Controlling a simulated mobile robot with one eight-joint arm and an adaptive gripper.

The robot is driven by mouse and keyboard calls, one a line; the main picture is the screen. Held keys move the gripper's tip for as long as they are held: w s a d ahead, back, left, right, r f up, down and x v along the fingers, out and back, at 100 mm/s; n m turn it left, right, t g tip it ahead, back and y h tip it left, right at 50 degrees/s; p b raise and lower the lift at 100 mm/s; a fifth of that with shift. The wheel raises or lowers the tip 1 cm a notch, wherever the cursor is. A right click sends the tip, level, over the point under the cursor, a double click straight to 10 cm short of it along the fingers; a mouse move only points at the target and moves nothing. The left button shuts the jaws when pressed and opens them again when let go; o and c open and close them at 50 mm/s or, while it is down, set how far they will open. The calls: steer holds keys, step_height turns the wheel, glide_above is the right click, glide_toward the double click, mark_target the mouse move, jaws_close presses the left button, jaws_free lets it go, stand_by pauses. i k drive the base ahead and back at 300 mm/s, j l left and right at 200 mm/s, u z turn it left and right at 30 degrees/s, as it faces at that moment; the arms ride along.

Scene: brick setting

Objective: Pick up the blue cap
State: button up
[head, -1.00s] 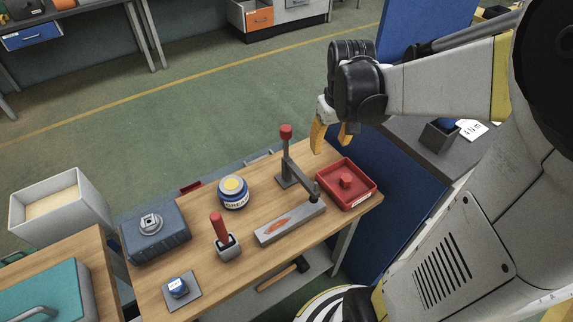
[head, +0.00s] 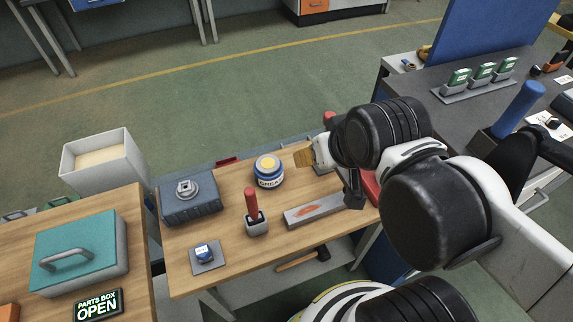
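A red-handled tool in a grey holder (head: 256,228) stands right of the cap. A grease tin (head: 268,171), a blue-grey box (head: 188,198) and a grey block (head: 314,210) share the bench. A teal-lidded box (head: 80,245) is on the left table. My arm hides the bench's right end.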

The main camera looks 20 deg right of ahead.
mark_target(203, 252)
steer(key=u, duration=1.35)
steer(key=l+z, duration=0.2)
steer(key=k, duration=0.05)
